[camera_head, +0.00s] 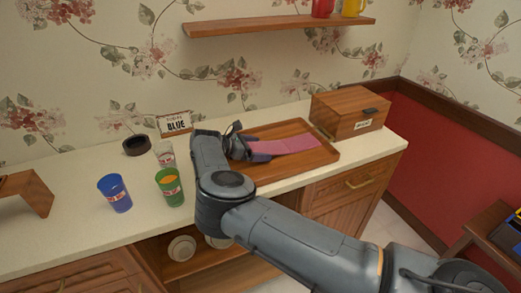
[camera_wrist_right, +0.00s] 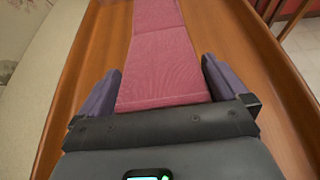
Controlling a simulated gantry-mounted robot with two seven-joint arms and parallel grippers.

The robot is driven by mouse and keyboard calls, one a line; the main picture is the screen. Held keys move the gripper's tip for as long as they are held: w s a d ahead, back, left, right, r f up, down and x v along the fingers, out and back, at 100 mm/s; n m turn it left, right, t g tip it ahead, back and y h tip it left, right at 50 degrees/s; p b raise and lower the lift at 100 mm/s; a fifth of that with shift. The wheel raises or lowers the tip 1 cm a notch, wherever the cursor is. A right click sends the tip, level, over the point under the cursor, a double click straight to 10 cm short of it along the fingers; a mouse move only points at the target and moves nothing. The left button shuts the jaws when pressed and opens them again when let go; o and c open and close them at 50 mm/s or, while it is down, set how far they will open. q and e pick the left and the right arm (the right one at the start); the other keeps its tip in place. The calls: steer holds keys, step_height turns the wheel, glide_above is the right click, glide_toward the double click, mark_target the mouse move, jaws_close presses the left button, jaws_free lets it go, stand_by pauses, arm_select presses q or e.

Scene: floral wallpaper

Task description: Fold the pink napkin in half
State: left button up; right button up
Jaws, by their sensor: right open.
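The pink napkin (camera_head: 290,144) lies as a long flat strip on the wooden tray (camera_head: 322,156) on the counter. In the right wrist view the napkin (camera_wrist_right: 160,62) runs away from the gripper, with a crease across it. My right gripper (camera_head: 262,151) is at the napkin's left end in the head view. In the wrist view its two purple fingers (camera_wrist_right: 160,90) are open, one on each side of the napkin's near end. My left gripper is not in view.
A wooden box (camera_head: 347,112) stands behind the tray's right end. A blue cup (camera_head: 115,192), a green cup (camera_head: 169,186), a clear glass (camera_head: 164,154), a dark ring (camera_head: 136,146) and a sign reading BLUE (camera_head: 175,123) stand to the left. A shelf (camera_head: 280,26) hangs above.

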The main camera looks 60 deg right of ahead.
steer(key=shift+s+d+f, duration=0.25)
steer(key=shift+s+d, duration=0.1)
steer(key=shift+d, duration=0.15)
steer(key=shift+c, duration=0.2)
steer(key=c, duration=0.3)
steer(key=shift+r, duration=0.1)
